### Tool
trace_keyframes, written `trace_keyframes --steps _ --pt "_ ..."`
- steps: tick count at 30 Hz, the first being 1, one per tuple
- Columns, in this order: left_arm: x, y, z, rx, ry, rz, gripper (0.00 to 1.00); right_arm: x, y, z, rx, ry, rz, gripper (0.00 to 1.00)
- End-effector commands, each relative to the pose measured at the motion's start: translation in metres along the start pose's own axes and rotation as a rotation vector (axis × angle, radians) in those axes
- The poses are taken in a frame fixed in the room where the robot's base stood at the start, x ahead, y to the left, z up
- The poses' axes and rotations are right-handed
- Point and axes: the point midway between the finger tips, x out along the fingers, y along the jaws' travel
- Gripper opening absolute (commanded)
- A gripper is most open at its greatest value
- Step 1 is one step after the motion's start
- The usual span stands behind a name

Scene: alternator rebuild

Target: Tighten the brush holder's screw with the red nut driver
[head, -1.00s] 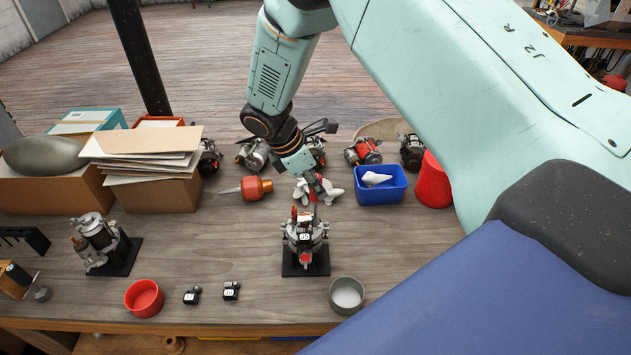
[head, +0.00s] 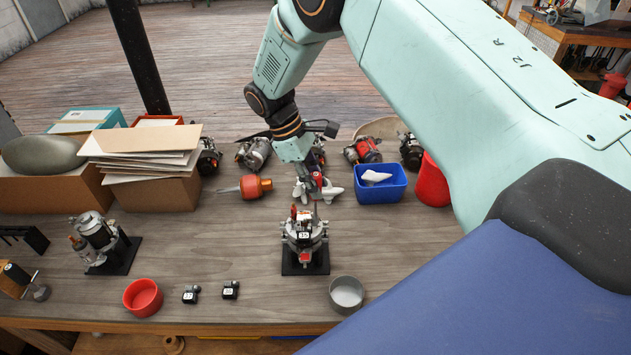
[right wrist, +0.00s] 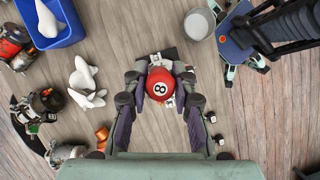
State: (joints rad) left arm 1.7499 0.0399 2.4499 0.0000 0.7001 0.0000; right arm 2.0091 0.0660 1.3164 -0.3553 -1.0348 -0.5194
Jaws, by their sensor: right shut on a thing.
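The alternator (head: 319,247) stands on a black base plate (head: 290,269) at the front middle of the bench. The brush holder (head: 304,238), black with a white label, sits on its near side. My right gripper (head: 317,190) is above and behind the alternator, pointing down. In the right wrist view its fingers are shut around the red nut driver (right wrist: 160,84), whose round end, marked 8, faces the camera. The driver's thin shaft shows below the fingers in the head view (head: 315,211). The screw cannot be made out, nor whether the driver's tip touches anything. My left gripper is out of view.
Two small black labelled parts (head: 191,295) and a red bowl (head: 143,298) lie to the left. A grey bowl (head: 347,294) is close to the right.

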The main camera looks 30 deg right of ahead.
Motion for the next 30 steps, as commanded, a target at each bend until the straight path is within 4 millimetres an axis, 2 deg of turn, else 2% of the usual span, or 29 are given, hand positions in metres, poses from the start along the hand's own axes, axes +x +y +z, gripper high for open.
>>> trace_keyframes --steps 17,30 --pt "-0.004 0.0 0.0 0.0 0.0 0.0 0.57 -0.014 -0.001 0.007 -0.003 0.0 0.002 0.0" --pt "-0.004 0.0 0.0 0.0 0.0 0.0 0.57 -0.041 -0.001 0.018 -0.003 0.001 0.003 0.0"
